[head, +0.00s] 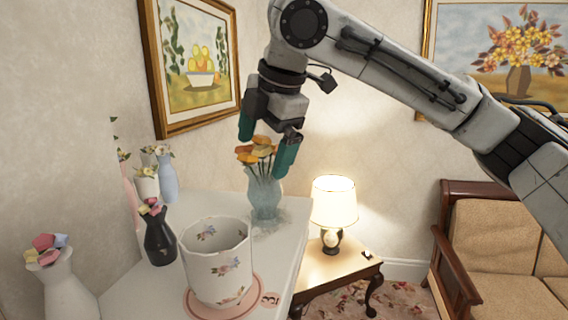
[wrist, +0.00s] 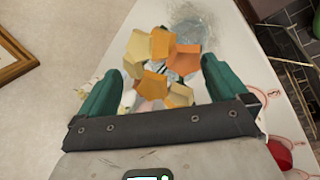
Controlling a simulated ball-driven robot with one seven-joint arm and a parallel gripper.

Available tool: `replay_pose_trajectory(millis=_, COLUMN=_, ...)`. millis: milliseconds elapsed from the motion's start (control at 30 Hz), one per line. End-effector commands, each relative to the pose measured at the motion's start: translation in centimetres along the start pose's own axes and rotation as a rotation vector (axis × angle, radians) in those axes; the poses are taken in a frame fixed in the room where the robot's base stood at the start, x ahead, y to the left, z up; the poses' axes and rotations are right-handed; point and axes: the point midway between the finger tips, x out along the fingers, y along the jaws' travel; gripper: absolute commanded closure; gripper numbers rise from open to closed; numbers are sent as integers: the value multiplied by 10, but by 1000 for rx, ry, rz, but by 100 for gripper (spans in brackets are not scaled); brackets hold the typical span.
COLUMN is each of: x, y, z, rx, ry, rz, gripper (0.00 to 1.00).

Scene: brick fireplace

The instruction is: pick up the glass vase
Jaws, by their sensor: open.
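The glass vase (head: 265,196) is pale blue and see-through, holds orange and yellow flowers (head: 256,152), and stands upright near the far end of the white shelf. My gripper (head: 268,150) is above the vase, pointing down, with its green fingers apart on either side of the flowers. In the wrist view the flowers (wrist: 160,62) lie between the open fingers of my gripper (wrist: 158,80). A round pale glass shape shows beyond them at the top, but I cannot tell if it is the vase. The flowers hide much of what lies below.
A large white floral pot (head: 217,262) stands on a pink round mat in front of the vase. A black vase (head: 158,235), a light blue vase (head: 167,178) and a white vase (head: 62,285) line the left side. A lit lamp (head: 334,203) stands right, lower down.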

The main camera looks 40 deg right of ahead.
Motion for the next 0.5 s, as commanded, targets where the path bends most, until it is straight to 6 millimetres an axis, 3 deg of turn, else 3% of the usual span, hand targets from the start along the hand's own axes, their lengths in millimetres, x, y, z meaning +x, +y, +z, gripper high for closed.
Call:
replay_pose_trajectory(millis=200, x=1, y=0, z=0, rx=0, ry=0, rz=0, gripper=0)
replay_pose_trajectory(millis=500, x=1, y=0, z=0, rx=0, ry=0, rz=0, gripper=28)
